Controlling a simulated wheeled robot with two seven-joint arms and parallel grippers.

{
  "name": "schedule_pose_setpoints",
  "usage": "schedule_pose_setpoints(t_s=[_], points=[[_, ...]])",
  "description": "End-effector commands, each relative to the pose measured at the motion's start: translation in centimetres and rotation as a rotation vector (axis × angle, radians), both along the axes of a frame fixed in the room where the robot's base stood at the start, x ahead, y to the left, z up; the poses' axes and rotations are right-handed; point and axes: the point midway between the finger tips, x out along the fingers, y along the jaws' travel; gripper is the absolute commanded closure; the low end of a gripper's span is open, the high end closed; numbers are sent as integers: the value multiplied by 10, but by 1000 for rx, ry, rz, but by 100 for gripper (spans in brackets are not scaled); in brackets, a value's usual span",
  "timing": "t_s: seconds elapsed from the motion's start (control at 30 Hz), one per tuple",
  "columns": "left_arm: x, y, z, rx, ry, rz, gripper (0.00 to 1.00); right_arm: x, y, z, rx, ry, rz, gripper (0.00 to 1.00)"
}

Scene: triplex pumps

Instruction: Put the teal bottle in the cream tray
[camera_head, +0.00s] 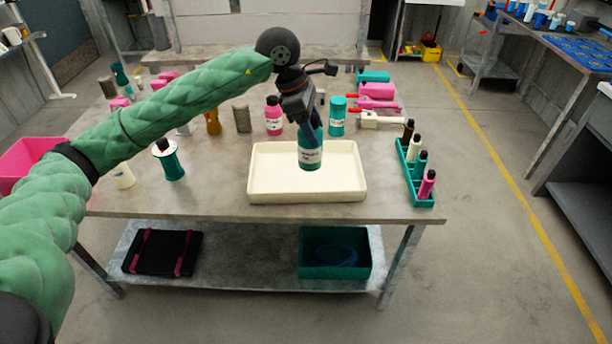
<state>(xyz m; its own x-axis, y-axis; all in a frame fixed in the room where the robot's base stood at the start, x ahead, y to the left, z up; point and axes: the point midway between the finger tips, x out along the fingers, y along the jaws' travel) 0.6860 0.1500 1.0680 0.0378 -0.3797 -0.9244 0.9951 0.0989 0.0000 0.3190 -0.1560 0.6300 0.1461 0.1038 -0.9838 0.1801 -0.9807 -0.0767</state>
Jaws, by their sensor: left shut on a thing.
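The teal bottle (310,155) with a pale label is upright in my left gripper (309,122), which is shut on its upper part. The bottle appears in front of the inside of the cream tray (257,192); I cannot tell whether its base touches the tray floor or hangs just above it. The cream tray lies near the front edge of the table, and no other thing shows in it. My green-sleeved left arm comes in from the left and hides part of the table. My right gripper is not in view.
Behind the tray stand a pink bottle (274,116) and another teal container (337,116). A teal rack (417,188) with small bottles stands to the right. A pink bin (25,157) is at far left.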

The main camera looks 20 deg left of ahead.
Motion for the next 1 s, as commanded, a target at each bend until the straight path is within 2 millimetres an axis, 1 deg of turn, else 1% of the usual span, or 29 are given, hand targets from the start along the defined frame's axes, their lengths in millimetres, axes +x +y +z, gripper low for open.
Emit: schedule_pose_setpoints(t_s=[0.03,0.2,0.43,0.57,0.63,0.77,0.87,1.0], points=[[3,-16,2,-4,-2,-12,93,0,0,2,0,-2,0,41],[10,-57,3,-3,-2,-27,93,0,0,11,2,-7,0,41],[18,-96,-1,-3,0,-4,93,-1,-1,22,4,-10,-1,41],[25,-110,-13,-3,2,45,93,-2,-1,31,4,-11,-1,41],[31,-106,-21,-2,1,101,93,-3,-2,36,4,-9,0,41],[42,-90,-30,-1,-1,211,93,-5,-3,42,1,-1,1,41],[44,-83,-33,-1,-1,277,93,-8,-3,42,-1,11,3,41],[44,-80,-33,-2,-2,333,93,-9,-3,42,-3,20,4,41]])
